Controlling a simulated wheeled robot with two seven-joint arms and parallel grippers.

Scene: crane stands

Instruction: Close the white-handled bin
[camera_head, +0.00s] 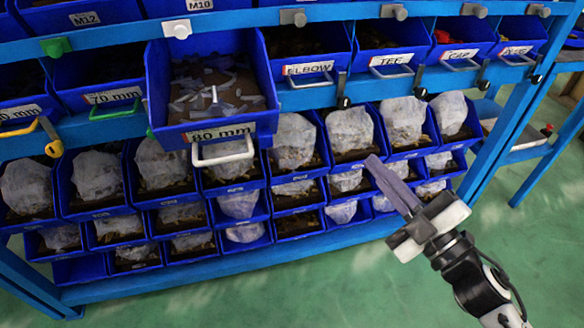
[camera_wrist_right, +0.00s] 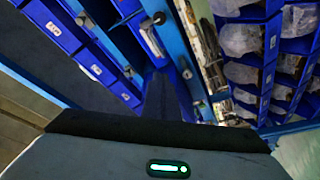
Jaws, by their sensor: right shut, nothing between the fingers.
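The white-handled bin (camera_head: 165,85) is blue and sticks out of the shelf toward me, left of centre in the head view. Its label seems to read 80 mm. Its white handle (camera_head: 222,154) is on its front face, and several pale bolt-like parts lie inside. My right gripper (camera_head: 374,164) is to the right of the bin and apart from it, pointing up and left in front of the lower bins. Its fingers are together and hold nothing. In the right wrist view the shut fingers (camera_wrist_right: 166,85) look dark. My left gripper is not in view.
Neighbouring bins such as the 70 mm bin (camera_head: 111,97) and the elbow bin (camera_head: 309,69) sit in the blue rack (camera_head: 340,97). Small coloured clips, including a yellow one (camera_head: 54,149), hang on the rails. Lower bins hold bagged parts. The green floor (camera_head: 330,280) in front is clear.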

